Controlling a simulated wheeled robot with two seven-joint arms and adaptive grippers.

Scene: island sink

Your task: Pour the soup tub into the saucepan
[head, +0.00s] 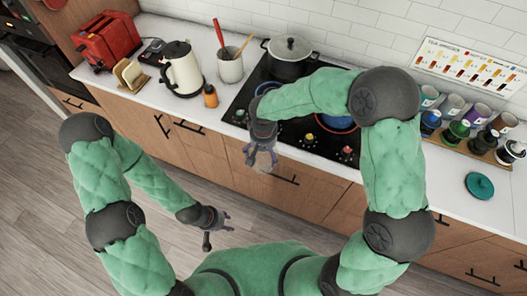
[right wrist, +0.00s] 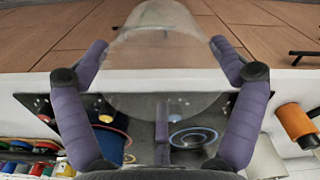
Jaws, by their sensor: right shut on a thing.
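My right gripper (head: 262,160) is shut on a clear, translucent tub (right wrist: 155,65), held in front of the counter edge below hob height. The tub lies between the two fingers in the right wrist view; I cannot make out soup in it. A blue round vessel (head: 338,124), perhaps the saucepan, sits on the hob, partly hidden by my right arm. My left gripper (head: 217,232) is open and empty, low over the floor.
A teal lid (head: 480,185) and several jars are at the right.

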